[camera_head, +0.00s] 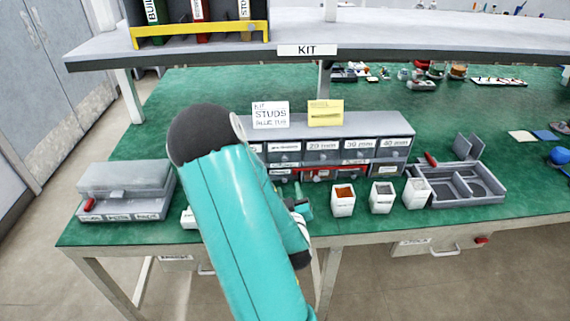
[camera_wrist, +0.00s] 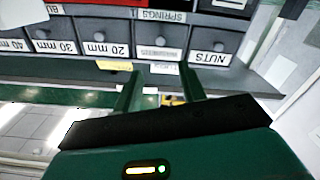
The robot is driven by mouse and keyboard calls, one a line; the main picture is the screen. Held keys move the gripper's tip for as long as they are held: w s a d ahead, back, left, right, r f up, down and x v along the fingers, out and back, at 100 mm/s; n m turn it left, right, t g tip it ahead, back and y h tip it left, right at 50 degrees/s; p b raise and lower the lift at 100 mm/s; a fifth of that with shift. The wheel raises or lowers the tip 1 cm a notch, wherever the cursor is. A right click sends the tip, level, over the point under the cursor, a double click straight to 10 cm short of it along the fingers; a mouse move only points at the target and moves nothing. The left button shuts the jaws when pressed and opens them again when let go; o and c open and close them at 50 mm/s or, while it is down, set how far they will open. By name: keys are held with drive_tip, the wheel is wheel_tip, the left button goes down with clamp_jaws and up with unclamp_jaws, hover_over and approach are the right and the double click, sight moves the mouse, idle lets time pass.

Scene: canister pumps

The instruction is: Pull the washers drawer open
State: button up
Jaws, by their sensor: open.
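The washers drawer (camera_wrist: 158,35) is a dark grey drawer with a white label and a small knob. In the wrist view, where the cabinet appears upside down, it sits between the 20 mm and nuts drawers. It also shows in the head view (camera_head: 284,153), in the top row of the small-parts cabinet (camera_head: 355,125), and it looks shut. My gripper (camera_wrist: 162,73) is open, its two green fingers apart and empty. They point towards the cabinet near the washers label, and I see no contact with the drawer.
Three white bins (camera_head: 382,197) stand in front of the cabinet. A grey compartment tray (camera_head: 462,188) is at right, and a grey case (camera_head: 125,190) at left. Two cards (camera_head: 325,113) stand on the cabinet. A shelf (camera_head: 400,45) overhangs the green bench.

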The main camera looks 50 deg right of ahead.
sight(285, 160)
drive_tip(key=x, duration=1.3)
drive_tip(key=shift+w+d, duration=0.15)
drive_tip(key=shift+w, duration=0.1)
clamp_jaws()
